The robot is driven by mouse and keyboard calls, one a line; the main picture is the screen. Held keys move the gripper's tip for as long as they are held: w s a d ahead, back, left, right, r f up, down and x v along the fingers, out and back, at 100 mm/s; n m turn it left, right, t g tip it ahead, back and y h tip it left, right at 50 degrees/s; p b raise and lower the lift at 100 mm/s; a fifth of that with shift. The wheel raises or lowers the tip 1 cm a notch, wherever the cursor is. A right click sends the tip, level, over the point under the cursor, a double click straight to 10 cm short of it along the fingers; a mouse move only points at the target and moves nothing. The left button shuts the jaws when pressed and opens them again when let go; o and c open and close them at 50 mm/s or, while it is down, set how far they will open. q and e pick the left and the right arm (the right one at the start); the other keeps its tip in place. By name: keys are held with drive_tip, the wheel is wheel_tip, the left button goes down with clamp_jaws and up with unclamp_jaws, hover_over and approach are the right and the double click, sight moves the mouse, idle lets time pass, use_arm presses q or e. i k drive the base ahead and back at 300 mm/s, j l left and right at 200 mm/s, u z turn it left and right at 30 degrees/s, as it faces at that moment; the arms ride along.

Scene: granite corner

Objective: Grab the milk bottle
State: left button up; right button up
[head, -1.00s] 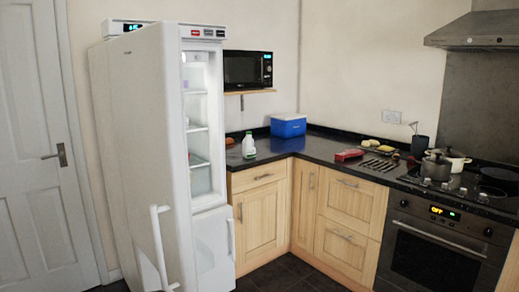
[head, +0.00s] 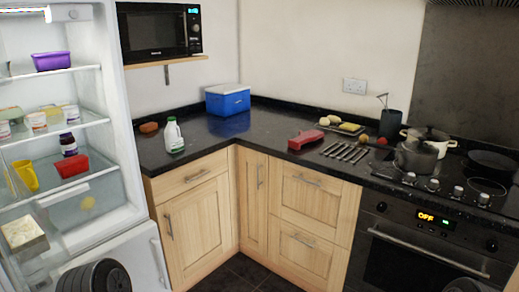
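The milk bottle (head: 174,136) is white with a green cap and a dark label patch. It stands upright on the left part of the dark worktop (head: 215,148), near the front edge and close to the fridge. Nothing touches it in the head view. Neither of my grippers is in view. Only dark rounded parts, which look like my arms, show at the bottom left and bottom right edges.
The fridge (head: 106,143) stands open at left, with tubs, a yellow cup and a red container inside. A brown item (head: 148,127) lies behind the bottle. A blue cool box (head: 228,99) stands in the corner. A microwave (head: 159,30) hangs above.

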sight(174, 144)
drive_tip(key=i+j, duration=0.1)
drive_tip(key=i, duration=0.7)
drive_tip(key=i+j, duration=0.15)
drive_tip(key=i, duration=0.6)
drive_tip(key=i+j, duration=0.1)
drive_tip(key=i, duration=0.7)
